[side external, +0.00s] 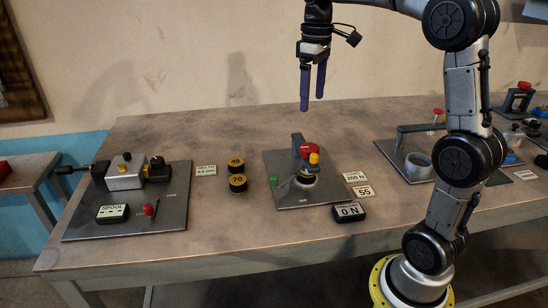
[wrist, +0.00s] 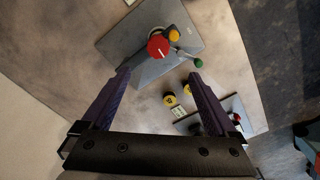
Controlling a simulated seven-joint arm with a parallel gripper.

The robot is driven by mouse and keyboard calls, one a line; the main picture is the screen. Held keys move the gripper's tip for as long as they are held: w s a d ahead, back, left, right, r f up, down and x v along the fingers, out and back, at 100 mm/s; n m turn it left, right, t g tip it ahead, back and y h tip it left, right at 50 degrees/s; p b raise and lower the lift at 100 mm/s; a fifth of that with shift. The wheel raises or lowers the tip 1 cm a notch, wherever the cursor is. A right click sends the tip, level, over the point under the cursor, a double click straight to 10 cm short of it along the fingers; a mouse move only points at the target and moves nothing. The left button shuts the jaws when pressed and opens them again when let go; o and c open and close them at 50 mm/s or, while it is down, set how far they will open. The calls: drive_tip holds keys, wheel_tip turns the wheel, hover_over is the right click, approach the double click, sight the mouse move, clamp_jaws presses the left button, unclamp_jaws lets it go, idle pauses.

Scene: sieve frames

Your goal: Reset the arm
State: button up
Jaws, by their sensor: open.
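My gripper (side external: 312,84) is raised in the air above the back of the table, with its purple fingers pointing down. In the wrist view my gripper (wrist: 157,88) shows its two purple fingers spread apart with nothing between them. It touches nothing. Below and in front of it is a grey plate device (side external: 303,194) with a red knob, a yellow knob and a green knob. The same red knob (wrist: 158,47) shows near the top of the wrist view.
On the table (side external: 225,230), a spool device (side external: 126,215) stands at left, and two black-yellow weights (side external: 237,184) lie near the middle. A display reading 0 N (side external: 348,212) sits near the front edge. More devices stand at right behind my arm. The wall (side external: 200,60) is behind.

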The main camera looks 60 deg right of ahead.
drive_tip(key=s+a+r+n+t, duration=0.2)
drive_tip(key=s+a+r+t, duration=0.1)
drive_tip(key=s+a, duration=0.75)
drive_tip(key=s+a+f+m+t, duration=0.2)
drive_tip(key=s+a+f, duration=0.2)
drive_tip(key=s+f, duration=0.3)
wheel_tip(320, 180, down, 4)
drive_tip(key=shift+s+r+m+t, duration=0.1)
drive_tip(key=shift+s+m+t, duration=0.2)
drive_tip(key=shift+m, duration=0.1)
